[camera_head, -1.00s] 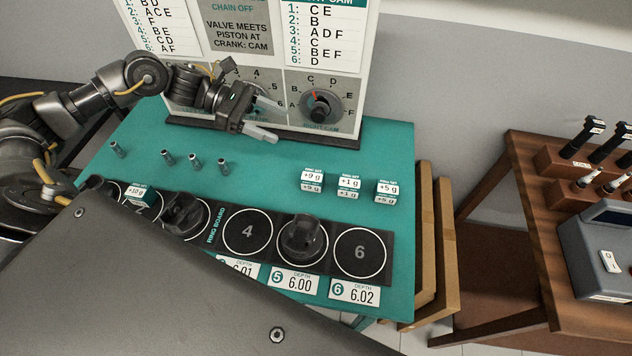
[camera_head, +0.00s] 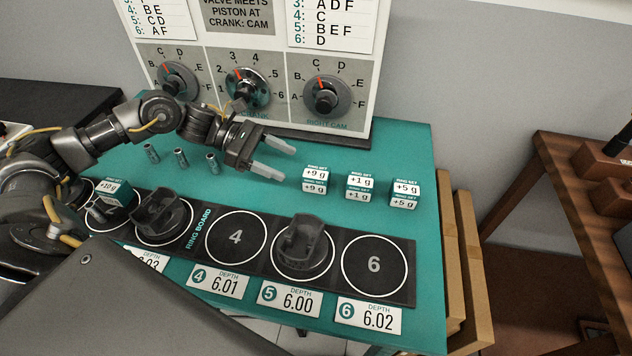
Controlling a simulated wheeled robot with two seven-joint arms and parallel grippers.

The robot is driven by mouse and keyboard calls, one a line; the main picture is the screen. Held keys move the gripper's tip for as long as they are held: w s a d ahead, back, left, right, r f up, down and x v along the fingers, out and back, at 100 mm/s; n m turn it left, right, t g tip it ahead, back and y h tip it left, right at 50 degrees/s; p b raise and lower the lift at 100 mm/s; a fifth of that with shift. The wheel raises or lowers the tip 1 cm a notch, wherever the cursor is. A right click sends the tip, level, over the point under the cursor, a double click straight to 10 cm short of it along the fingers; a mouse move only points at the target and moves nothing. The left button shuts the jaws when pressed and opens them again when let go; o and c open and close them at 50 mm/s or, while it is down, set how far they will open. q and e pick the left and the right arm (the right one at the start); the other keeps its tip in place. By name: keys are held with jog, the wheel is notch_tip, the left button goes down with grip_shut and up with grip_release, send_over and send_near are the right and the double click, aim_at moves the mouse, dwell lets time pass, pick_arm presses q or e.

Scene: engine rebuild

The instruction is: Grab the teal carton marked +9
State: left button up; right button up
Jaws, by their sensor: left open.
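The carton marked +9 g (camera_head: 315,181) is a small white and teal box standing upright on the teal table. It is the leftmost of three similar cartons. My left gripper (camera_head: 277,158) is open and empty, with its two pale fingers pointing right toward the +9 carton. A short gap separates the fingertips from the carton, and the gripper appears above the table. My right gripper is not in view.
The +1 g carton (camera_head: 358,187) and +5 g carton (camera_head: 405,194) stand to the right. A +10 g carton (camera_head: 113,190) is at left. The black ring board (camera_head: 340,238) carries dark pistons in front. A dial panel (camera_head: 270,84) stands behind. Small metal pins (camera_head: 181,157) stand at left.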

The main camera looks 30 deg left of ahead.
aim_at(315, 172)
pick_arm(q)
jog(key=p+x, duration=0.1)
jog(key=x, duration=0.3)
jog(key=shift+w+d+r, duration=0.1)
jog(key=shift+r, duration=0.05)
jog(key=shift+d+f, duration=0.25)
jog(key=shift+d, duration=0.15)
jog(key=shift+w+d+p, duration=0.15)
jog(key=shift+d+p, duration=0.1)
jog(key=shift+p, duration=0.25)
jog(key=x, duration=0.1)
jog(key=p+x, duration=0.2)
jog(key=shift+w+d+r, duration=0.15)
jog(key=shift+w+d, duration=0.05)
jog(key=shift+d, duration=0.2)
jog(key=shift+w+d, duration=0.1)
jog(key=shift+d, duration=0.2)
jog(key=shift+d+f, duration=0.1)
jog(key=shift+f, duration=0.25)
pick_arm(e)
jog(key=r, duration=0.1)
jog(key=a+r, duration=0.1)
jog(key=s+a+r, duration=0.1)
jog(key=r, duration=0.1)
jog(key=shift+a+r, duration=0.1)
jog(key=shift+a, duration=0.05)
